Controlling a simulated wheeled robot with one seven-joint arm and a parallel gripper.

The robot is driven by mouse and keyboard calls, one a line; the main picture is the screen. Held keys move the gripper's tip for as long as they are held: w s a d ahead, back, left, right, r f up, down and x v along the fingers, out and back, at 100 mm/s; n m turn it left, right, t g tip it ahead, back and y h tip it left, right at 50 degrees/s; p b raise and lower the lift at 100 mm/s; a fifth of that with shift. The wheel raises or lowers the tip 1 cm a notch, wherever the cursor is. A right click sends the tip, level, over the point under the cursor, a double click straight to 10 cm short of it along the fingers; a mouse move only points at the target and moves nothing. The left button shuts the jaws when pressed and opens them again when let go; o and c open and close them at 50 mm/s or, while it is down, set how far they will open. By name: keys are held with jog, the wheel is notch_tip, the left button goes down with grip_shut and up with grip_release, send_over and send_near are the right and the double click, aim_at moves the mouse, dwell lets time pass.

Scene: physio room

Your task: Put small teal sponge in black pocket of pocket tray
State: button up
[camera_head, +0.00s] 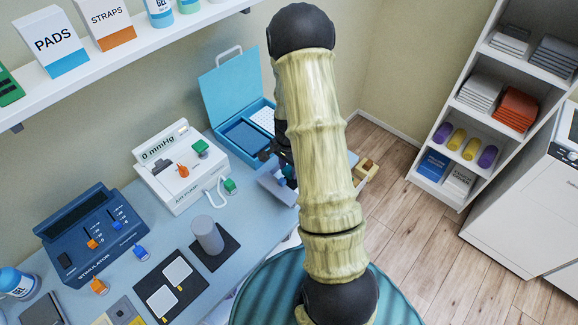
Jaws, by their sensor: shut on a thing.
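My gripper (284,164) is near the back right of the blue table, partly hidden behind my own arm. It is shut on a small teal thing, which looks like the small teal sponge (290,173); only a bit of it shows. Just below it is a pale tray (272,187), which may be the pocket tray. My arm covers its right part. I cannot make out a black pocket in it, nor tell whether the sponge touches the tray.
An open blue case (222,97) stands behind the gripper. A white air pump (178,172) and a dark blue stimulator (92,236) stand to the left. A grey cylinder (207,235) stands on a dark mat. A wooden box (367,171) shows right of my arm.

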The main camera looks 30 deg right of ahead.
aim_at(288, 184)
jog(key=shift+f+b, duration=1.65)
jog(key=shift+f, duration=0.9)
jog(key=shift+f, duration=0.2)
jog(key=o, duration=0.8)
jog(key=shift+o, duration=0.8)
jog(key=shift+w, duration=0.1)
jog(key=o, duration=0.4)
jog(key=shift+a, duration=0.15)
jog(key=shift+o, duration=0.4)
